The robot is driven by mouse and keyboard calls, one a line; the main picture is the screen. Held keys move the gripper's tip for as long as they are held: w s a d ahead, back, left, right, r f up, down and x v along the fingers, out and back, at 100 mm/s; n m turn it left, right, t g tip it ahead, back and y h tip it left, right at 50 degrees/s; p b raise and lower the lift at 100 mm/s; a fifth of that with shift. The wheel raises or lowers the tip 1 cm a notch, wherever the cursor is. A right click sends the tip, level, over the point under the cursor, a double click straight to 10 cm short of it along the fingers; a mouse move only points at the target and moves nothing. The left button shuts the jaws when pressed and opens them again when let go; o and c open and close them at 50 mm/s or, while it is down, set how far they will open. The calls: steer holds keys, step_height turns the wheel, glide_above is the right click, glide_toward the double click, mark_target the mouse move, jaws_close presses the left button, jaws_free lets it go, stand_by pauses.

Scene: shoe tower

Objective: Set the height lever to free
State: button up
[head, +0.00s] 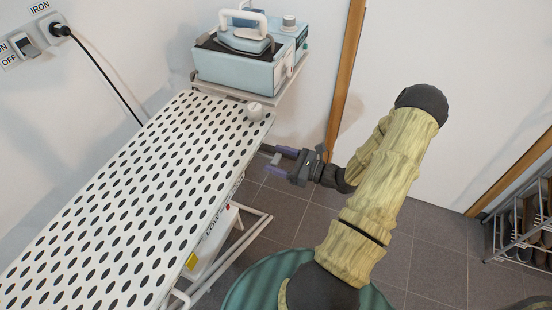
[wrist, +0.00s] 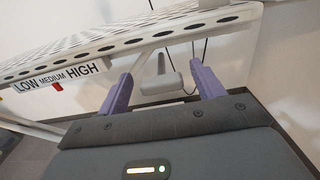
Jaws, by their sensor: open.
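The height lever (wrist: 162,82) is a grey T-shaped handle under the ironing board's edge. In the wrist view it stands between my two purple fingers, with a gap visible on each side. No "free" mark is readable. My gripper (head: 278,161) is open at the board's right edge in the head view, its fingers pointing left. It also shows in the wrist view (wrist: 162,88).
The perforated ironing board (head: 120,200) fills the left. A white box (head: 212,240) sits below. A shoe rack (head: 520,235) is far right; floor between is clear.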

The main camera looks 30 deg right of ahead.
steer(key=shift+w+a, duration=0.3)
steer(key=shift+w, duration=0.15)
steer(key=shift+c, duration=0.5)
steer(key=c, duration=1.3)
steer(key=shift+f, duration=0.1)
